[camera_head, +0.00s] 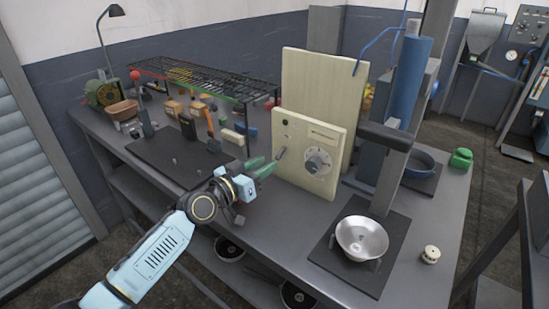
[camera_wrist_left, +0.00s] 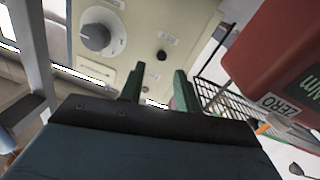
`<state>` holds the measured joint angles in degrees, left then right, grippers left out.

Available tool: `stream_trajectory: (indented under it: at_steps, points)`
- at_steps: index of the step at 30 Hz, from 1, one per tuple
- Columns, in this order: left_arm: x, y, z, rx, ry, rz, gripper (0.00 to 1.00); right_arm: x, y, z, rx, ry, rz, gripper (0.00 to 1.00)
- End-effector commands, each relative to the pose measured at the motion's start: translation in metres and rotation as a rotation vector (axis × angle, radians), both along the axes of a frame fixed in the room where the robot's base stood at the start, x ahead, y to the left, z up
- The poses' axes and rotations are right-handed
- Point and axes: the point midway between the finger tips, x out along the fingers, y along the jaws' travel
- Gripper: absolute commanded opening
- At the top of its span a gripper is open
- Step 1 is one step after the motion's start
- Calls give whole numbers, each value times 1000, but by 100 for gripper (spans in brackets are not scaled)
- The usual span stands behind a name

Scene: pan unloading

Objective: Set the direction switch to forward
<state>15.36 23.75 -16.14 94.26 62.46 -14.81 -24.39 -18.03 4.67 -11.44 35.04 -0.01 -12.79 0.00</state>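A cream control panel (camera_head: 309,183) stands upright on the bench and carries a round dial (camera_head: 317,161). A small dark lever (camera_head: 281,153), likely the direction switch, sticks out left of the dial. My left gripper (camera_head: 262,167) has green fingers and is just left of and slightly below this lever, close to the panel. In the left wrist view the gripper (camera_wrist_left: 158,84) has its fingers apart, with the panel face (camera_wrist_left: 133,37) beyond them. The dial (camera_wrist_left: 100,31) is at upper left there. My right gripper is out of view.
A metal bowl (camera_head: 361,239) on a dark mat and a blue column (camera_head: 408,75) stand right of the panel. A wire rack (camera_head: 205,78) and several small blocks are behind at left. A red box (camera_wrist_left: 275,60) is close at right in the wrist view.

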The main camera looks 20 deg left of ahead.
Motion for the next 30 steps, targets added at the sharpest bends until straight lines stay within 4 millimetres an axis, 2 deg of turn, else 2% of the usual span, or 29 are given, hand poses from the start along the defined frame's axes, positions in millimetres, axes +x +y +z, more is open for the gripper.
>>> stream_trajectory:
  at_steps: [3,9,20,27,30]
  points:
    - [20,-10,0,-1,-2,0,33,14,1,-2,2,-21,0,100]
    - [39,-18,0,0,-1,1,33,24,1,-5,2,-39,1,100]
    - [43,-20,0,1,1,1,33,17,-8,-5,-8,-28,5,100]
    - [43,-20,-1,1,1,1,3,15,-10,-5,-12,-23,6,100]
    - [43,-20,-1,1,1,1,0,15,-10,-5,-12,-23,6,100]
